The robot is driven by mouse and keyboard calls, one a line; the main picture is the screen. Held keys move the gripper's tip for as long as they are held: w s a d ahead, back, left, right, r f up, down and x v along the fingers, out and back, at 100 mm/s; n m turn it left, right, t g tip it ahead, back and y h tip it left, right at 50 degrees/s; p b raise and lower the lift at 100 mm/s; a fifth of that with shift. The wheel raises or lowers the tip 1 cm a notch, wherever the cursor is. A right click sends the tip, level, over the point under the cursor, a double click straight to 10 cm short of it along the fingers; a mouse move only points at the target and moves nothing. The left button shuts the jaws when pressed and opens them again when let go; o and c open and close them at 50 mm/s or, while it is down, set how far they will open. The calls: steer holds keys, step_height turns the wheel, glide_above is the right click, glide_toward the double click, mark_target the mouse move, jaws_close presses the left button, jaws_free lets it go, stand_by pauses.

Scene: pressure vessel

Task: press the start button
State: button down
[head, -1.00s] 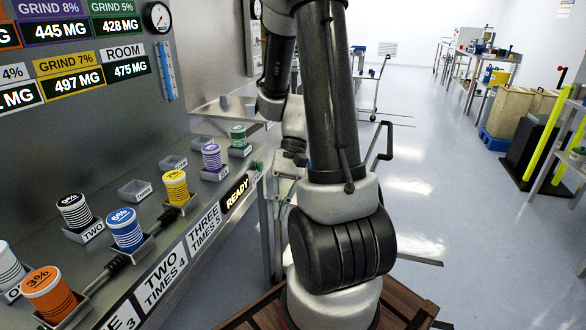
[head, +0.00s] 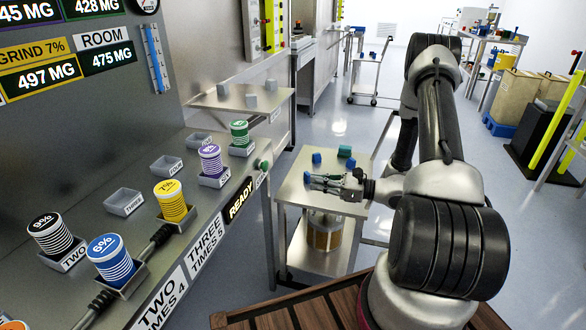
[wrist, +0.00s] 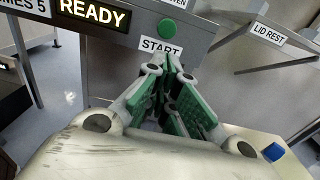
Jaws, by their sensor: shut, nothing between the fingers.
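The start button is a round green button (wrist: 166,28) on the front edge of the steel bench, above a START label (wrist: 161,46) in the wrist view. In the head view the green button (head: 263,165) sits at the bench's right end, past the lit READY sign (head: 240,199). My gripper (head: 308,182) is shut and empty, with green-padded fingers pointing left toward the bench. In the wrist view my fingertips (wrist: 172,60) appear just below and slightly right of the button; they look apart from it, though the exact gap cannot be told.
Striped cups, such as the yellow cup (head: 170,201) and purple cup (head: 210,160), stand in holders along the bench. A steel cart (head: 290,190) with small blue and green pieces stands below my gripper. A lid rest label (wrist: 269,34) marks a shelf at right.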

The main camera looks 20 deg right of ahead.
steer(key=shift+w+d+r+t, duration=0.1)
steer(key=shift+w+r+t, duration=0.2)
steer(key=shift+r, duration=0.15)
steer(key=x, duration=1.4)
steer(key=shift+a, duration=0.2)
steer(key=shift+w+a+r, duration=0.1)
steer(key=shift+w+a, duration=0.3)
steer(key=shift+a, duration=0.2)
steer(key=v, duration=1.4)
